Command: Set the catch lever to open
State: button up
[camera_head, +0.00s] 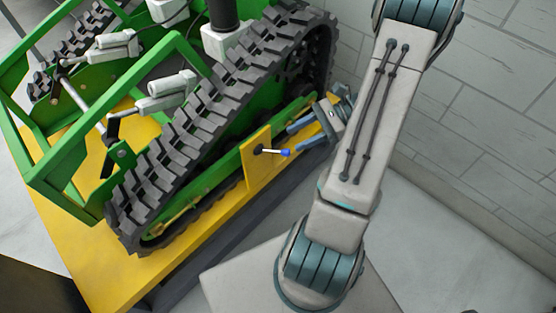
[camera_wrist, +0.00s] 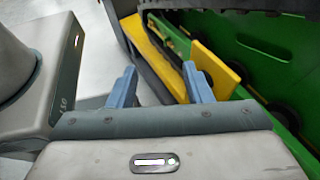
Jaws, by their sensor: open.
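The catch lever (camera_head: 272,151) is a short rod with a blue knob at its right end and a dark pivot at its left. It sits on an upright yellow plate (camera_head: 256,171) at the side of the green tracked carrier (camera_head: 225,155). The rod points right and slightly down in the head view. My gripper (camera_head: 291,139) is open, its blue fingers just right of and above the knob, apparently empty. In the wrist view the open fingers (camera_wrist: 160,76) stand apart beside the yellow plate (camera_wrist: 217,67). I cannot make out the lever there.
The carrier's black track (camera_head: 195,125) rises behind the plate. It stands on a yellow platform (camera_head: 95,245) with a dark edge. A tiled wall (camera_head: 490,110) stands at the right. Grey floor is clear at the lower right.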

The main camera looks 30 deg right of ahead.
aim_at(280, 152)
jog(key=s+d+f+m+t+y+b, duration=0.1)
jog(key=d+f+m+t+b, duration=0.6)
jog(key=f, duration=0.7)
jog(key=shift+m+t, duration=0.6)
jog(key=x, duration=1.2)
jog(key=shift+w+a+r+b, duration=0.1)
jog(key=shift+w+a+b, duration=0.05)
jog(key=shift+w+b, duration=0.25)
grip_shut()
